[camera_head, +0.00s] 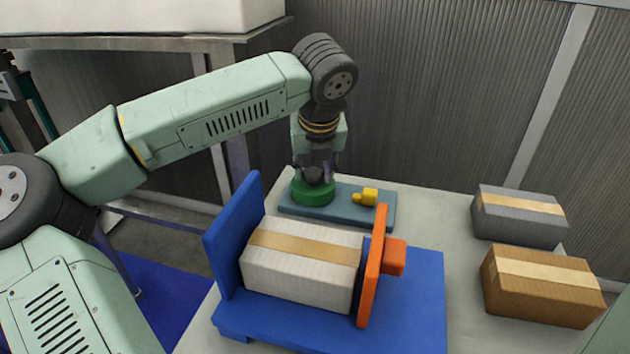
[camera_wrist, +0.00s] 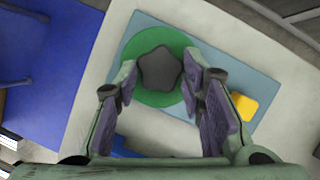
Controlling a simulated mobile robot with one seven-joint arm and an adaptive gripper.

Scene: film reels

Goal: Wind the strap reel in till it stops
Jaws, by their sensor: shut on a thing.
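The strap reel is a green disc (camera_head: 312,192) on a teal base plate (camera_head: 345,207), behind the blue fixture. In the wrist view the green disc (camera_wrist: 140,88) carries a dark, star-shaped knob (camera_wrist: 161,69) at its centre. My gripper (camera_head: 316,172) comes down from above onto the reel. In the wrist view my gripper (camera_wrist: 166,85) has one finger on each side of the knob, shut on it. The fingers hide part of the disc, and the exact contact is hard to see. A yellow block (camera_head: 369,196) sits on the plate, right of the reel; no strap can be made out.
A white carton with a tan band (camera_head: 300,265) sits in the blue fixture (camera_head: 415,290), between its upright blue wall and an orange plate (camera_head: 370,270). A grey box (camera_head: 518,217) and a brown box (camera_head: 540,285) stand at the right. Bare table lies between.

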